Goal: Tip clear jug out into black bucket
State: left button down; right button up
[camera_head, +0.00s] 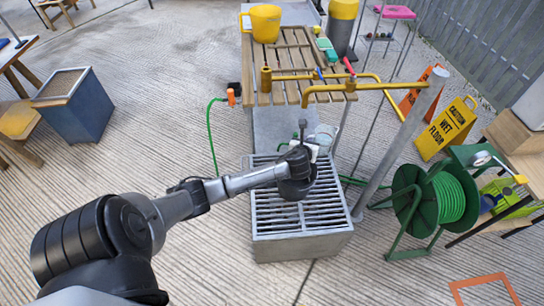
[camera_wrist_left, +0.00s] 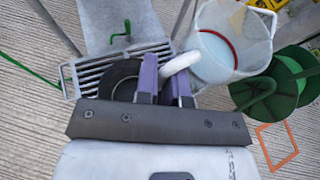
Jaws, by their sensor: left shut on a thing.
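The clear jug (camera_wrist_left: 232,42) shows at the top right of the left wrist view, with a thick white handle, a red curved line and something pale inside. It also shows partly in the head view (camera_head: 325,134), just beyond my left gripper. My left gripper (camera_wrist_left: 167,88) is shut on the jug's white handle. In the head view, my left gripper (camera_head: 303,150) is above the metal grate. A black round rim (camera_wrist_left: 121,80), apparently the black bucket, is on the grate in the left wrist view, partly hidden behind my fingers. My right gripper is out of view.
The slatted grate (camera_head: 300,222) tops a grey block. Yellow pipes (camera_head: 335,88) and a slanted grey post (camera_head: 385,155) stand beyond and right. A green hose reel (camera_head: 440,203) stands right.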

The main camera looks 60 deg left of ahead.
pick_arm(q)
jog(key=s+a+f+n+g+y+b, duration=0.1)
jog(key=s+a+f+b, duration=0.35)
jog(key=f, duration=0.45)
jog(key=s+a+f+n+g+y+b, duration=0.1)
jog(key=s+a+f+b, duration=0.4)
jog(key=f, duration=0.4)
jog(key=w+d+r+m+t+y+p, duration=0.1)
jog(key=w+r+m+t+y+p, duration=0.1)
jog(key=r+m, duration=0.3)
jog(key=w+d+r+m+t+y+p, duration=0.2)
jog(key=r+m+y, duration=0.3)
jog(key=m, duration=0.8)
jog(key=shift+d+r+t+p, duration=0.3)
jog(key=shift+r+t+p, duration=0.2)
jog(key=shift+t, duration=0.2)
